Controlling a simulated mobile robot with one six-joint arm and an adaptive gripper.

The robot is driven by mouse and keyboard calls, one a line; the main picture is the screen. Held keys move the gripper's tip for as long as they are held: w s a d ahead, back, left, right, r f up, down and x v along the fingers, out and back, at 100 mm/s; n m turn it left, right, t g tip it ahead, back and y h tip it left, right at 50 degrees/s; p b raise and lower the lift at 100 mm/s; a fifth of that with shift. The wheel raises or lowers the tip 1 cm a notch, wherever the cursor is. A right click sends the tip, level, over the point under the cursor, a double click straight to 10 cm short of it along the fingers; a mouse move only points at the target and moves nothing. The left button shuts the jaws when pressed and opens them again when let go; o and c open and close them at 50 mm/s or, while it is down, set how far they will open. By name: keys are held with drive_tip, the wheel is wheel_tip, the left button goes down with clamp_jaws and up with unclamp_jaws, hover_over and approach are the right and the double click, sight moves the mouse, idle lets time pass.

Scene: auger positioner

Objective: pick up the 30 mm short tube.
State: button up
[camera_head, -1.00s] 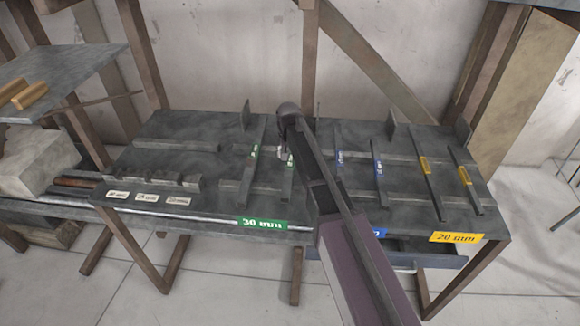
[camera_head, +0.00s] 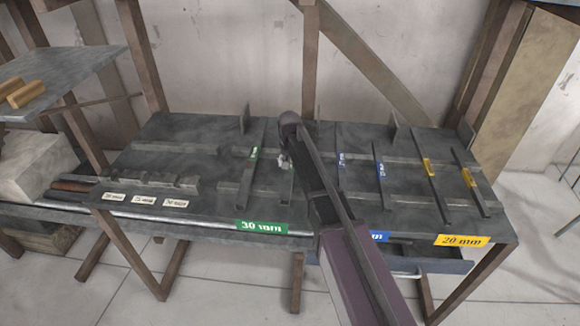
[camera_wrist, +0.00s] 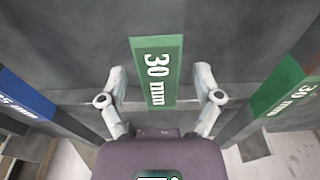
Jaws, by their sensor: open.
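Two dark bars with green 30 mm labels lie on the workbench in the head view, the left one (camera_head: 252,165) in the clear. The right one (camera_head: 286,191) is partly hidden by my gripper (camera_head: 283,162). I cannot tell which of them is the short one. In the wrist view, a green 30 mm label (camera_wrist: 156,72) faces up between the fingers of my gripper (camera_wrist: 160,76). The fingers are open, one on each side of the label, with gaps to both. The other 30 mm label (camera_wrist: 283,90) shows at the right edge.
Blue-labelled bars (camera_head: 380,172) and yellow-labelled bars (camera_head: 430,168) lie further right on the workbench (camera_head: 215,140). A blue label (camera_wrist: 28,95) shows at the left of the wrist view. Upright plates (camera_head: 245,118) stand at the back. White labels (camera_head: 145,200) mark the left front.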

clamp_jaws()
drive_tip(key=shift+r, duration=0.2)
idle(0.4)
wheel_tip(320, 180, up, 3)
drive_tip(key=p, duration=0.3)
drive_tip(key=s+d+r+p, duration=0.1)
drive_tip(key=s+d+p, duration=0.1)
drive_tip(key=s+d, duration=0.6)
drive_tip(key=s, duration=0.5)
drive_tip(key=shift+s+d+r, duration=0.2)
drive_tip(key=shift+d+r, duration=0.1)
drive_tip(key=shift+d, duration=0.1)
